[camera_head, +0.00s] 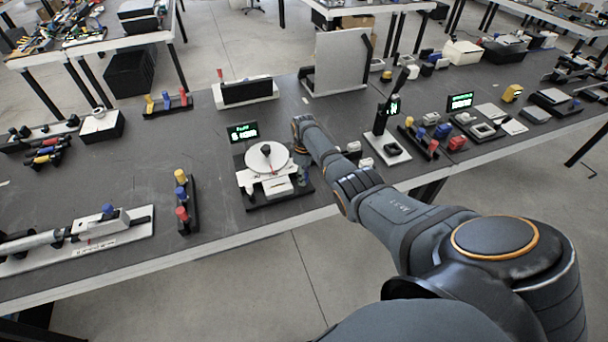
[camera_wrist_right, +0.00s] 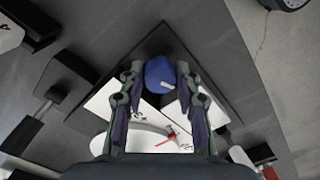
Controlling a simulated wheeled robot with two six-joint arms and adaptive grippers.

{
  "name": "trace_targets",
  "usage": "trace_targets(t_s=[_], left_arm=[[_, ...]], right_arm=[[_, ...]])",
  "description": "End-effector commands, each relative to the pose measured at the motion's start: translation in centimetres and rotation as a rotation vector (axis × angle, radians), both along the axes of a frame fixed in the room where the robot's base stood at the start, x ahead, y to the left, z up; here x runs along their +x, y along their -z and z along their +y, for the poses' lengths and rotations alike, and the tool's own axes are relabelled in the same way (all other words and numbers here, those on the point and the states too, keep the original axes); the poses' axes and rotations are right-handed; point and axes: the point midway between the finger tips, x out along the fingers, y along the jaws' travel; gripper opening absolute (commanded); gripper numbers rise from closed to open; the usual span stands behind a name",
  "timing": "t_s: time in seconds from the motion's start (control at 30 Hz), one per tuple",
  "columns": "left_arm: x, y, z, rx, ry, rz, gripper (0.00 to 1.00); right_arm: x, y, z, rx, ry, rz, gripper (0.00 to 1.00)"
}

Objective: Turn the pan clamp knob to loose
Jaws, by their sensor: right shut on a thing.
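The pan clamp knob (camera_wrist_right: 160,73) is blue with a small pale mark on its side. It sits between the two fingertips of my right gripper (camera_wrist_right: 158,82) in the wrist view, and the fingers are shut on it from both sides. In the head view my right gripper (camera_head: 304,176) is at the right edge of a white device with a round disc (camera_head: 267,157); the arm and hand largely cover the knob there. A red pointer (camera_wrist_right: 168,139) lies over the white marked disc in the wrist view. My left gripper is not in view.
A small lit display (camera_head: 243,132) stands behind the disc; its text is too small to read. A rack of coloured knobs (camera_head: 182,205) stands to the left. A black stand (camera_head: 388,140) with a white base is close to the right of my arm.

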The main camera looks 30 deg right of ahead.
Motion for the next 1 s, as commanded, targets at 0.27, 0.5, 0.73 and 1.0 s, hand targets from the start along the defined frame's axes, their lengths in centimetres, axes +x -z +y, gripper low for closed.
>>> trace_targets(t_s=[0.27,0.5,0.73,1.0], left_arm=[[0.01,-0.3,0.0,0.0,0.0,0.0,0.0],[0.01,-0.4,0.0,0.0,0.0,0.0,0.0],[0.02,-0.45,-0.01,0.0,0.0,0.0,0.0],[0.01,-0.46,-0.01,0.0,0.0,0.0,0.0]], right_arm=[[0.2,-0.2,0.01,0.0,-0.26,-0.006,0.01],[0.21,-0.18,0.02,-0.001,-0.488,-0.005,0.01],[0.19,-0.17,0.03,0.0,-0.706,-0.005,0.01],[0.2,-0.16,0.04,0.0,-0.942,-0.005,0.01]])
